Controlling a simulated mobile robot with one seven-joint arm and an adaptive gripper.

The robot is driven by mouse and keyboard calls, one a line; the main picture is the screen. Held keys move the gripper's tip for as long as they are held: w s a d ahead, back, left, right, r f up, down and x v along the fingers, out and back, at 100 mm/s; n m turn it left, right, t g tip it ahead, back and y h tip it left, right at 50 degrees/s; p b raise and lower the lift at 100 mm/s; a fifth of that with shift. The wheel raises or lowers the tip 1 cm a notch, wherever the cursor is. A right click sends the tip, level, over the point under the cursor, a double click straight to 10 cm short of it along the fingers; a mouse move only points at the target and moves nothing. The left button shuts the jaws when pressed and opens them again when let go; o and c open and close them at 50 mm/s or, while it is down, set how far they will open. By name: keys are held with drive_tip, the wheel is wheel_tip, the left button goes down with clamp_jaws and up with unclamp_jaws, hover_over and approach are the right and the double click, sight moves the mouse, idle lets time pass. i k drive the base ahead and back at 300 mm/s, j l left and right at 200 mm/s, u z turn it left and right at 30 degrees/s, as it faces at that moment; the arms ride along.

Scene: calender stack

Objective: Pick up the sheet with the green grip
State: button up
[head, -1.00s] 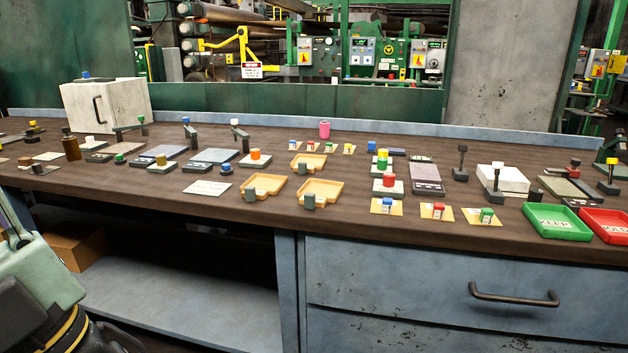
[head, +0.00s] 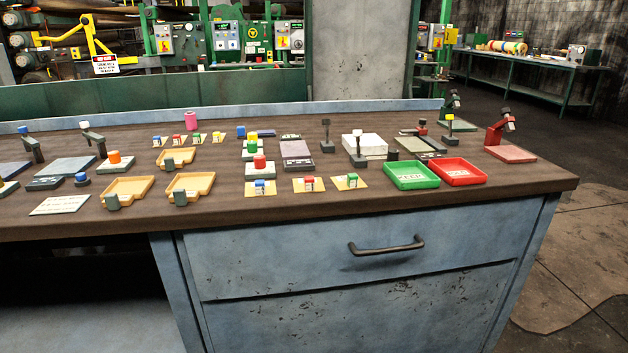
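A small tan sheet with a green grip block (head: 351,180) lies flat near the front of the bench, at the right end of a row of similar sheets. Left of it lies a sheet with a red grip (head: 309,184), then one with a bluish grip (head: 264,188). A back row of smaller-looking tan sheets also includes a green-gripped one (head: 196,139). My gripper is not in view.
A green tray (head: 412,174) and a red tray (head: 460,171) stand right of the front sheets. Tan corner trays (head: 128,189), weights, dark posts and a white block (head: 364,145) crowd the bench (head: 330,212). Its front strip is clear.

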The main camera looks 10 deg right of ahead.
sight(351, 182)
drive_tip(key=i+l+z, duration=0.25)
drive_tip(key=l, duration=0.15)
drive_tip(key=i+l+z, duration=0.3)
drive_tip(key=i, duration=0.4)
